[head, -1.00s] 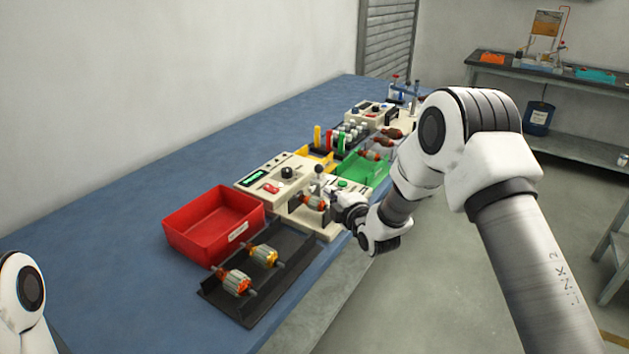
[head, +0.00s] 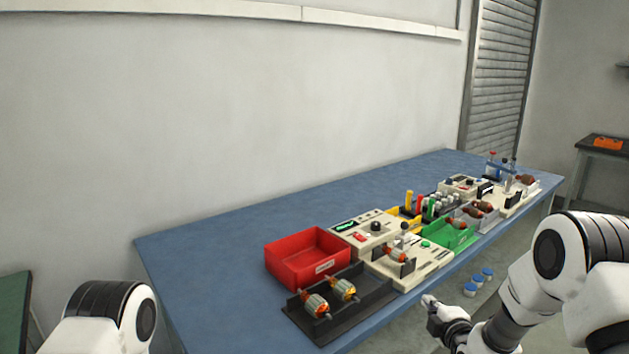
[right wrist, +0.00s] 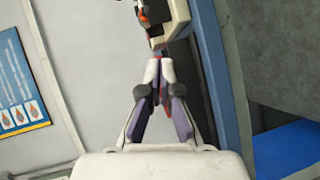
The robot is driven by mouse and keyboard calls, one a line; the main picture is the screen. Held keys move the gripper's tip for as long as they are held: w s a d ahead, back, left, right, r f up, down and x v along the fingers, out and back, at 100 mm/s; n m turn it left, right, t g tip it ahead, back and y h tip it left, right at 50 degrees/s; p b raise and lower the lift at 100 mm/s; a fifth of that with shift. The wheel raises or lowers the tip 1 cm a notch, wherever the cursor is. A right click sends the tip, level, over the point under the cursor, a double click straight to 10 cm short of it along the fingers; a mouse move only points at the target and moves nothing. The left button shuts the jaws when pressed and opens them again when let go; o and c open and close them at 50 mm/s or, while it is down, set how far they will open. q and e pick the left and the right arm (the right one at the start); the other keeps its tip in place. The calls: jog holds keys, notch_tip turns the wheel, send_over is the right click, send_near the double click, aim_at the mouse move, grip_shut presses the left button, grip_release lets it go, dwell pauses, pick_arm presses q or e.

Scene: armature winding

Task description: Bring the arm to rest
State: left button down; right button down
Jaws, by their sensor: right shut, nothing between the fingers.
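My right arm (head: 555,250) comes in from the right edge in the head view. Its gripper (head: 430,300) is shut and empty, out over the front of the table edge and apart from the cream fixture (head: 432,262). An armature (head: 397,255) sits in that fixture. In the right wrist view the two fingers of my right gripper (right wrist: 158,68) meet at the tips with nothing between them. Part of a cream unit (right wrist: 178,22) shows beyond them. My left arm (head: 110,310) shows only as a link at the lower left; its gripper is out of view.
The blue table (head: 220,262) carries a red bin (head: 290,272), a black tray (head: 372,303) with two armatures, a cream meter box (head: 350,238) and a green bin (head: 440,238). Several blue-capped containers (head: 478,283) show below the front edge. The table's left part is clear.

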jog(key=s+a+f+m+g, duration=0.3)
jog(key=s+f+m+g, duration=0.35)
jog(key=s+f, duration=1.65)
jog(key=s+f+m+g+h, duration=0.1)
jog(key=s+m+g, duration=0.8)
jog(key=s, duration=1.3)
jog(key=d+m, duration=0.1)
jog(key=m, duration=0.1)
jog(key=shift+s+f+m+h, duration=0.15)
jog(key=shift+s+m+h, duration=0.15)
jog(key=shift+m, duration=0.05)
